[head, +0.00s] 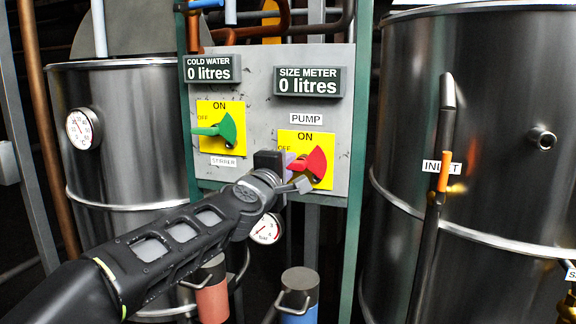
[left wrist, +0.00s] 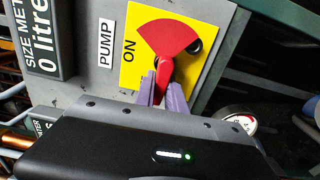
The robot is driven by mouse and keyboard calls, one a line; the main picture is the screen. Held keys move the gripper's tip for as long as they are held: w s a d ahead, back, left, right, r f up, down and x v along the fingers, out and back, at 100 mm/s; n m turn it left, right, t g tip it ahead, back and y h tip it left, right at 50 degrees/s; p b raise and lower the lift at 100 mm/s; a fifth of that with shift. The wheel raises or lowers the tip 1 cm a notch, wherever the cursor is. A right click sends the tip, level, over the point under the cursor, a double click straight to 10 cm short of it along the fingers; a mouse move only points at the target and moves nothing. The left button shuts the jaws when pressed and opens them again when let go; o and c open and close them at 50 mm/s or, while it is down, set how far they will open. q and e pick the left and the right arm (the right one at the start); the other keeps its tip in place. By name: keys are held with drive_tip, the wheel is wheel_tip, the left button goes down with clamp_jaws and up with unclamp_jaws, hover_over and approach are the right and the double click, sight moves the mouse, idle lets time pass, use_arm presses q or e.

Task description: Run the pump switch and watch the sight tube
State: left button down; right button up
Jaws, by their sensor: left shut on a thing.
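The red pump switch (head: 316,163) sits on a yellow plate under the PUMP label. Its handle points left, toward the OFF mark. My left gripper (head: 291,165) is shut on this handle. In the left wrist view, the two purple fingers of the gripper (left wrist: 162,88) close around the handle of the red switch (left wrist: 168,40). The SIZE METER display (head: 308,81) above reads 0 litres. A thin upright tube (head: 447,92) with an orange section stands before the right tank; I cannot tell whether it is the sight tube. My right gripper is not in view.
A green stirrer switch (head: 226,129) is close by on the left of the same grey panel (head: 257,64). Steel tanks stand left (head: 125,130) and right (head: 490,100). A red cylinder (head: 212,295), a blue cylinder (head: 298,300) and a round gauge (head: 265,229) sit below the panel.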

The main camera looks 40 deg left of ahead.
use_arm(q)
drive_tip(key=c, duration=1.4)
unclamp_jaws()
drive_tip(key=shift+p+v, duration=0.4)
drive_tip(key=shift+v, duration=3.45)
drive_tip(key=shift+f, duration=0.1)
